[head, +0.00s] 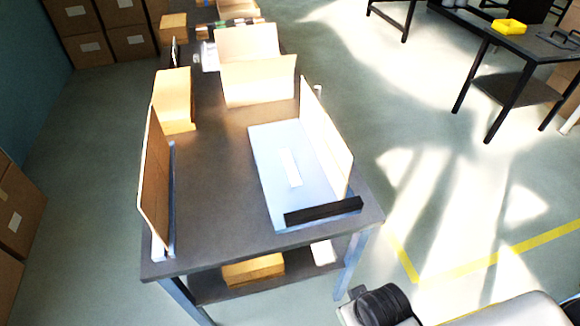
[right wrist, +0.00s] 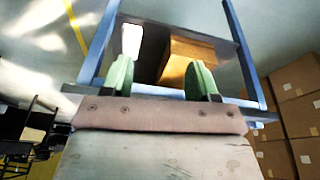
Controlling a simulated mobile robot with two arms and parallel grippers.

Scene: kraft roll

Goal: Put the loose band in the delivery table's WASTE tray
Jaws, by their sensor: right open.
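I cannot make out a loose band in either view. No tray with a readable WASTE label shows; a small yellow tray (head: 509,27) sits on a dark table (head: 548,42) at the far right of the head view. My right gripper (right wrist: 160,70) shows in the right wrist view with its two green fingers wide apart and nothing between them. Beyond the fingers are the blue-legged table's frame and lower shelf, with a brown box (right wrist: 183,58) and a white item (right wrist: 131,42). My left gripper is not in view.
The near grey table (head: 205,190) carries upright cardboard panels (head: 157,180), a pale blue board (head: 262,165) with a black bar (head: 323,211), and open cartons (head: 258,82). Cardboard boxes stack at the left. Sunlit open floor lies between the tables, with yellow floor lines (head: 500,256).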

